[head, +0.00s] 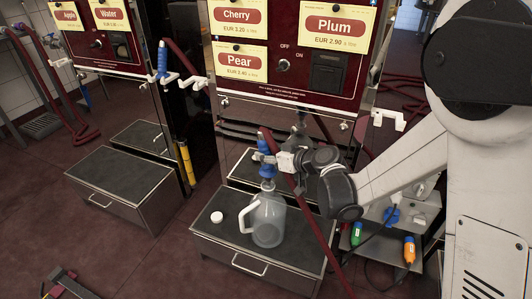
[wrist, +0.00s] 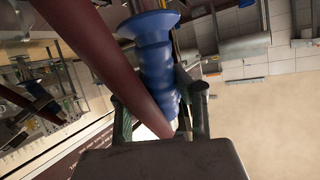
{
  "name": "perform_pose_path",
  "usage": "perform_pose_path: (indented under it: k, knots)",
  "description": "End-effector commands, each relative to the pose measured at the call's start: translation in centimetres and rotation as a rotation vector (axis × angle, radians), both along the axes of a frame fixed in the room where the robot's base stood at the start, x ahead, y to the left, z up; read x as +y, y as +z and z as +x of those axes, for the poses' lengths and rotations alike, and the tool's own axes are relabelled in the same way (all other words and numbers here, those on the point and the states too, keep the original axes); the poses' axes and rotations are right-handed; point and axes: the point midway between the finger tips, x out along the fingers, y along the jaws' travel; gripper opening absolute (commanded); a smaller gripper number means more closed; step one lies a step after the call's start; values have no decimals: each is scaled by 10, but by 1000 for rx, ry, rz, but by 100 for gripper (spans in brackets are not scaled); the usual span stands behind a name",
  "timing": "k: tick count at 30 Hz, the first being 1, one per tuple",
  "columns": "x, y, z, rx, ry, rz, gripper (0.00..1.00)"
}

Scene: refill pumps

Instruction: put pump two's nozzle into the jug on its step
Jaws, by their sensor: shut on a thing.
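My gripper (head: 272,160) is shut on the blue nozzle (head: 264,146), which is held roughly upright with its spout end down. In the wrist view the ribbed blue nozzle (wrist: 158,65) sits between my two fingers (wrist: 160,112). The clear jug (head: 267,222) with a white handle stands open on the dark-topped step (head: 222,247) of the pump labelled Cherry, Pear and Plum. The nozzle's lower end is right at the jug's mouth; I cannot tell whether its tip is inside. The dark red hose (head: 312,212) runs down from the nozzle, and crosses the wrist view (wrist: 95,55).
A white cap (head: 217,217) lies on the step left of the jug. Another blue nozzle (head: 162,62) hangs at the left pump, above an empty step (head: 110,180). A small shelf (head: 385,215) with green and orange bottles stands at right, near my arm.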

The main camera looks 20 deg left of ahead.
Motion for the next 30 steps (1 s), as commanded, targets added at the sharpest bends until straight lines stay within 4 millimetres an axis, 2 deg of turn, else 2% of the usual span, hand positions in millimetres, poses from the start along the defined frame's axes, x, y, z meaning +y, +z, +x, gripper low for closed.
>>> perform_pose_path:
  k: [30]
  knots:
    - [0,-35,0,0,0,0,0]
